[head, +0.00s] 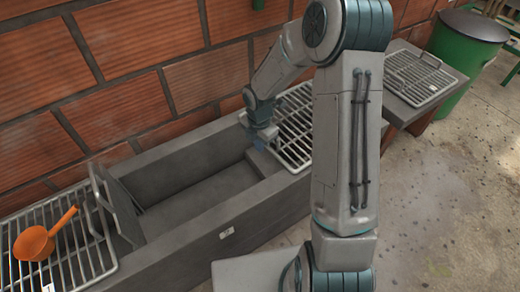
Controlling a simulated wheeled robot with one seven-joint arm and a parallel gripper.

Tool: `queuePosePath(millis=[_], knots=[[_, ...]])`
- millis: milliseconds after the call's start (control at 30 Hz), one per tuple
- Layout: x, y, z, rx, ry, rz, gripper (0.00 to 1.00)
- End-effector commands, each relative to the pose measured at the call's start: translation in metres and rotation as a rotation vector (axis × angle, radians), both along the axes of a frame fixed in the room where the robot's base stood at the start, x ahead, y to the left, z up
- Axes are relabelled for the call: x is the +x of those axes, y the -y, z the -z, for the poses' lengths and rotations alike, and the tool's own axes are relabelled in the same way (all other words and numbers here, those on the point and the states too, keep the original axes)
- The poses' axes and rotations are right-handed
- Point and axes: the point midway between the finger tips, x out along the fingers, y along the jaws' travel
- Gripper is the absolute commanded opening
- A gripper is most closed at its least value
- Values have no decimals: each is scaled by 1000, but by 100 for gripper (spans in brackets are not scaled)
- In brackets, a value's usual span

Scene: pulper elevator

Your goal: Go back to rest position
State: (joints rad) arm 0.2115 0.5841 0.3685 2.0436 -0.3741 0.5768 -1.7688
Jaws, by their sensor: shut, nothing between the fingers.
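My gripper (262,137) is at the right end of the open grey trough (190,192), close to the inner edge of the right metal grate (290,118). It is small in the view and points down, with nothing seen in it. I cannot tell whether it touches the trough or the grate. My arm rises in front of the trough and hides part of the right grate.
An orange ladle (36,243) lies on the left grate (75,270). A brick wall (120,80) runs behind. A green bin (465,55) stands back right; open floor lies right.

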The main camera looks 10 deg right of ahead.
Motion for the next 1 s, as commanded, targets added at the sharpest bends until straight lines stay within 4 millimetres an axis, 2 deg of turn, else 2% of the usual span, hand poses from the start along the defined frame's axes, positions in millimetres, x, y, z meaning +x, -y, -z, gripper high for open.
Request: queuePosePath(millis=[33, 100, 433, 533, 667, 767, 1000], knots=[[1, 0, -10, 0, 2, 1, 0], [0, 0, -15, 1, 1, 2, 0], [-1, 0, -24, -2, 1, 7, 0], [-4, 3, -45, -14, 10, 65, 0], [-16, 11, -102, -43, 37, 252, 0], [-32, 19, -155, -61, 69, 455, 0], [-77, 33, -270, -50, 150, 966, 0]])
